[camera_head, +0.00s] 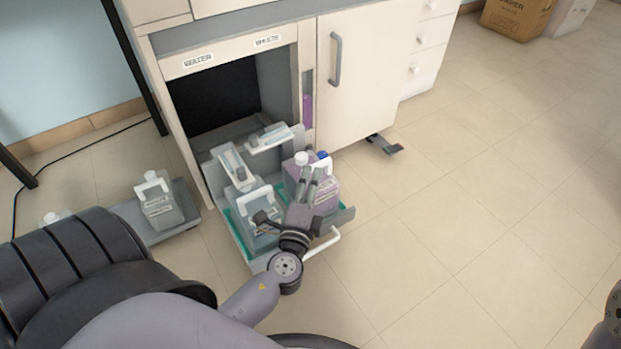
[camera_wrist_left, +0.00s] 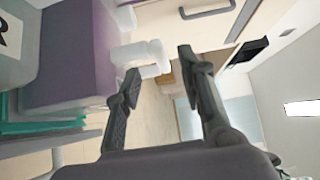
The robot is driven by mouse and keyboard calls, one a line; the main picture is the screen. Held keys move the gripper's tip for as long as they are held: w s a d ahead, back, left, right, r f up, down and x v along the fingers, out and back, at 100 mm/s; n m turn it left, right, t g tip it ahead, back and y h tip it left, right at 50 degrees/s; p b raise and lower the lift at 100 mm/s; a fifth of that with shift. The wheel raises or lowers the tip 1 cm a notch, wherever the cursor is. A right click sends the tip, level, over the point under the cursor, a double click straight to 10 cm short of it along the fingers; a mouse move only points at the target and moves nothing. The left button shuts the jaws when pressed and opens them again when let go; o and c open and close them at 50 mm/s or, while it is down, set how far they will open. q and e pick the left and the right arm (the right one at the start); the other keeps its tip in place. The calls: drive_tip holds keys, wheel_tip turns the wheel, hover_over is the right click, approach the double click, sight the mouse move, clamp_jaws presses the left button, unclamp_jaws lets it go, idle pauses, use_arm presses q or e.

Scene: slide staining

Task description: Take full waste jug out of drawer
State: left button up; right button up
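The waste jug (camera_head: 327,196) is filled with purple liquid and stands upright on the right side of the pulled-out drawer (camera_head: 345,215). It has a white handle and cap, and a blue piece shows at its top. In the left wrist view the jug (camera_wrist_left: 75,55) fills the left side, with its white handle (camera_wrist_left: 152,55) by the fingertips. My left gripper (camera_head: 311,175) is in front of the jug, its fingers apart. In the wrist view the gripper (camera_wrist_left: 158,72) is open; I cannot tell whether it touches the handle. My right gripper is not in view.
A clear jug (camera_head: 258,215) stands beside it in the drawer, left. Smaller white-topped parts lie behind. The cabinet (camera_head: 360,90) rises behind the drawer. Another jug (camera_head: 158,205) stands on a grey floor tray (camera_head: 190,212) at left. The floor (camera_head: 470,200) to the right is clear.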

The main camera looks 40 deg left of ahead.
sight(315, 164)
use_arm(q)
drive_tip(key=shift+b+x, duration=0.4)
drive_tip(key=shift+x, duration=2.7)
drive_tip(key=shift+a+r, duration=0.1)
drive_tip(key=shift+a, duration=0.05)
drive_tip(key=shift+c, duration=0.2)
drive_tip(key=shift+s, duration=0.1)
clamp_jaws()
drive_tip(key=shift+r, duration=0.15)
